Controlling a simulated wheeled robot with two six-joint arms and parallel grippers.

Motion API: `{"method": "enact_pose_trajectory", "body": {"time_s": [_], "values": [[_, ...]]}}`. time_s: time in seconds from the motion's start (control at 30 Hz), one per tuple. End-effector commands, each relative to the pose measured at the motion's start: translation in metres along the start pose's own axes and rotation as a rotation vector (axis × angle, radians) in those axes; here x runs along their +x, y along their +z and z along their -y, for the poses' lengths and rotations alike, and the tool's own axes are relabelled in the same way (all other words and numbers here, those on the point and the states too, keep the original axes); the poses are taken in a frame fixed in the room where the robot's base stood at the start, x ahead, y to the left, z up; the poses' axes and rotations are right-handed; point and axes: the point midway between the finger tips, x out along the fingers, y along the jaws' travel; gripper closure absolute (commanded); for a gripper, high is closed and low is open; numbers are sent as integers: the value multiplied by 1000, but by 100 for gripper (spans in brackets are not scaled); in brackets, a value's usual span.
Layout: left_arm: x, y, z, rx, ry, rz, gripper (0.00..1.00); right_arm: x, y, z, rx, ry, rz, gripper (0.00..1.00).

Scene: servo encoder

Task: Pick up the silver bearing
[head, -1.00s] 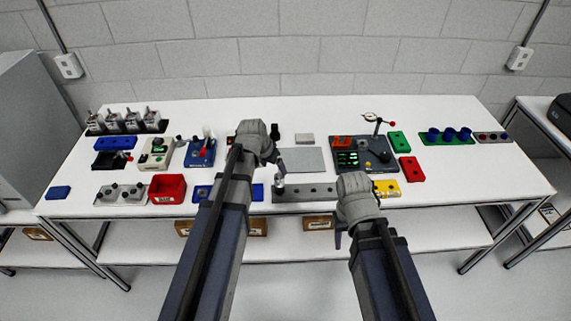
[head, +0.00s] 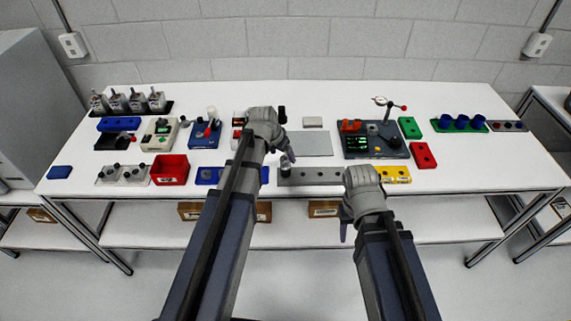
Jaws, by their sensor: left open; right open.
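A small silver cylinder (head: 285,169), which looks like the silver bearing, stands at the left end of a long grey block (head: 318,177) with dark holes, near the table's front middle. My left gripper (head: 290,156) is open, its fingers pointing down just above and behind this cylinder. I cannot tell whether they touch it. My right gripper (head: 343,229) is open and empty, hanging in front of the table's front edge, right of the block.
A red bin (head: 169,170) and a grey holder (head: 123,176) stand to the left. A yellow block (head: 396,174) is right of the grey block. A dark fixture with a dial gauge (head: 373,143) stands behind it. A bare grey plate (head: 312,143) lies at centre.

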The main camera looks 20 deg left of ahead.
Motion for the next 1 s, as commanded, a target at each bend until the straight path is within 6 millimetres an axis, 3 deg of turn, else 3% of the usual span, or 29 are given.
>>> {"method": "enact_pose_trajectory", "body": {"time_s": [0.03, 0.13, 0.47, 1.0], "values": [[14, 3, 0, 0, 0, 0, 16, 14, -1, 1, 0, 0, 0, 50], [24, 2, 0, 0, 0, -1, 16, 23, -1, 2, 1, 0, 0, 50], [26, 0, 0, 0, 0, -1, 17, 24, -1, 2, 1, 0, 0, 50], [26, 0, 0, 0, 0, -1, 78, 24, -1, 2, 1, 0, 0, 50]]}}
